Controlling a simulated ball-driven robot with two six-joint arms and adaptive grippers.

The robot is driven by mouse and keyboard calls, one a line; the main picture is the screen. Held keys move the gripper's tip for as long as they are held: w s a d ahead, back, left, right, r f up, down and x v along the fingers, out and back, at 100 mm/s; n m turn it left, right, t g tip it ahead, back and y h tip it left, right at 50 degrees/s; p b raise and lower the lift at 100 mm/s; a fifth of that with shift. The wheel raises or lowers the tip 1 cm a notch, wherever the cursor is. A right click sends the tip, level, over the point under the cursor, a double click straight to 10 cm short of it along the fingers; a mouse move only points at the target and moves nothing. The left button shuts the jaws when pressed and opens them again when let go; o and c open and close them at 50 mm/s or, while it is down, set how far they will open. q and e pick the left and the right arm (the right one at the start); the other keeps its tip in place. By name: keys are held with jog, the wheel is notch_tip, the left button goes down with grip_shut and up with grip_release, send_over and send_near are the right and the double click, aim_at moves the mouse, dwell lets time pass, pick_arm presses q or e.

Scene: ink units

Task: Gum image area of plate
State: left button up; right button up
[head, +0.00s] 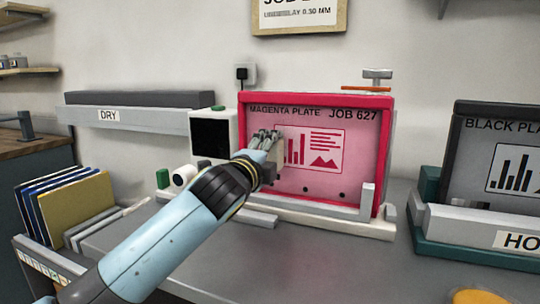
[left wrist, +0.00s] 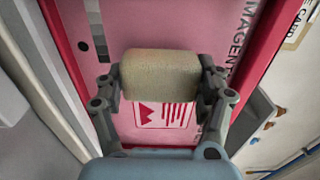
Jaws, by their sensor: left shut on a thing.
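The magenta plate (head: 310,182), marked JOB 627, stands upright in a red frame with an image area of bars, text lines and a triangle. My left gripper (head: 265,140) is at the plate's left part, in front of the left edge of the image area. It is shut on a tan sponge (left wrist: 160,76), gripped at both ends in the left wrist view. The sponge faces the plate (left wrist: 140,22); I cannot tell whether it touches. The printed image (left wrist: 165,114) shows below the sponge there. My right gripper is not in view.
A black plate (head: 474,160) stands in a green holder at the right. A shelf labelled DRY (head: 140,118) is on the wall at left. Colored folders (head: 75,205) stand in a rack at lower left. The grey bench top (head: 320,262) is clear in front of the plate.

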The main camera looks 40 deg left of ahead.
pick_arm(q)
jog(key=shift+w+a, duration=0.1)
jog(key=shift+w, duration=0.35)
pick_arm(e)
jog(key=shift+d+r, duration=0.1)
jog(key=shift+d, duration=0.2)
pick_arm(q)
jog(key=shift+w+a, duration=0.15)
jog(key=shift+w, duration=0.4)
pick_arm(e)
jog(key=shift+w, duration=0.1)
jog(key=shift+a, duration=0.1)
